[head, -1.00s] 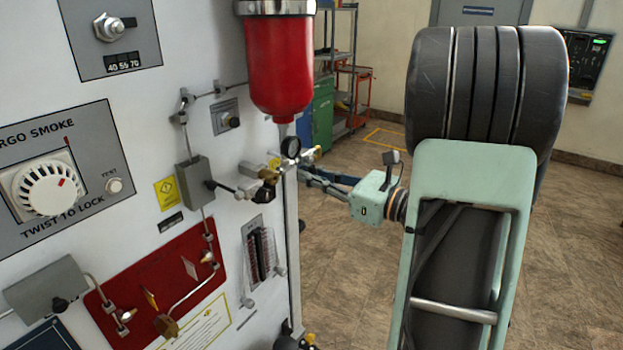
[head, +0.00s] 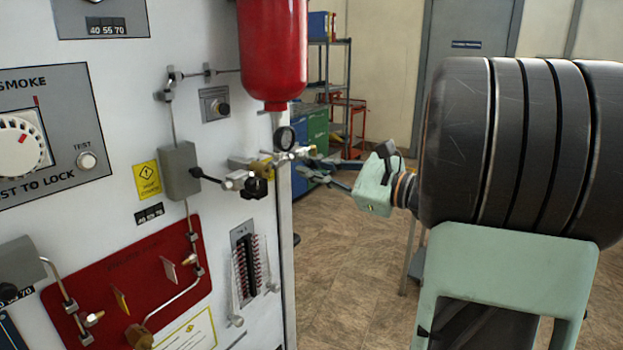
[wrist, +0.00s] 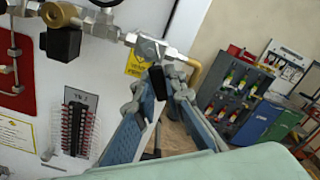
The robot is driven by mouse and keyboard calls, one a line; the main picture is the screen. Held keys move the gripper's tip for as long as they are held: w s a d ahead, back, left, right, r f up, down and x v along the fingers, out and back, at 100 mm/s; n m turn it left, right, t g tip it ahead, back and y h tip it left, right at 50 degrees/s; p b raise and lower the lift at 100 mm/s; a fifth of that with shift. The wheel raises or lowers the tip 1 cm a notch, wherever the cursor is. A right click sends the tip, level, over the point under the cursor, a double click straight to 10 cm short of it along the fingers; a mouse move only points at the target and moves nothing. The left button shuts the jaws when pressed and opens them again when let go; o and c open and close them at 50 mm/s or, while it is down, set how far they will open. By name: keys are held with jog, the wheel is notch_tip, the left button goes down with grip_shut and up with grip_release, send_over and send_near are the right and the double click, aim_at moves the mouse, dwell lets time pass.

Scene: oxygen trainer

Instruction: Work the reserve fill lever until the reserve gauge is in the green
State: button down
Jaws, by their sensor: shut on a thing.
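My gripper (head: 308,165) is at the right edge of the white panel, just right of the metal valve fitting. In the wrist view its two blue-grey fingers (wrist: 166,84) close around a small dark handle (wrist: 158,80) below the metal fitting (wrist: 150,47). This appears to be the reserve fill lever; the fingers hide part of it. A small round gauge (head: 285,138) with a dark rim stands on the fitting in the head view. It is too small and angled for its needle or green band to be read.
A red cylinder (head: 272,50) hangs above the fitting. Left of it are a grey box (head: 179,170) with a black lever, a black knob (head: 256,187) and a red plate (head: 110,290) with pipes. Open floor lies right of the panel; shelves (head: 335,70) stand behind.

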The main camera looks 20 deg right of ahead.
dwell(0.4)
jog(key=c, duration=2)
grip_release()
jog(key=shift+o, duration=0.2)
jog(key=v, duration=1.2)
